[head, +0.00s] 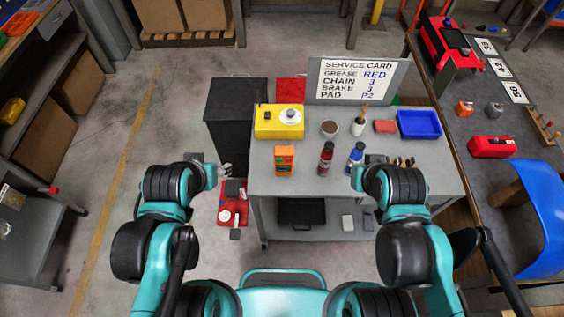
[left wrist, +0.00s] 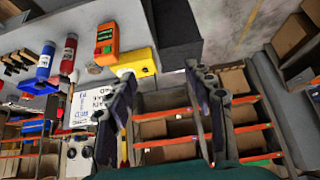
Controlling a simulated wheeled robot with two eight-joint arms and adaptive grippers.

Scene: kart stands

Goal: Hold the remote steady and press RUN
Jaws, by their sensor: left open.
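The remote (head: 284,160) is an orange box near the front left of the grey cart top (head: 350,172). In the left wrist view the remote (left wrist: 107,42) shows a green and a red patch on its face. No gripper touches it. My left gripper (head: 225,171) is left of the remote, beside the cart's left edge. In the left wrist view my left gripper (left wrist: 163,103) has its fingers wide apart with nothing between them. My right gripper (head: 374,160) is at the cart's front right, mostly hidden by its own wrist. The RUN lettering is too small to read.
A red bottle (head: 326,158) and a blue bottle (head: 355,156) stand right of the remote. A yellow box (head: 279,121) sits behind it. A service card (head: 355,80) stands at the back. A black cabinet (head: 235,112) is left of the cart.

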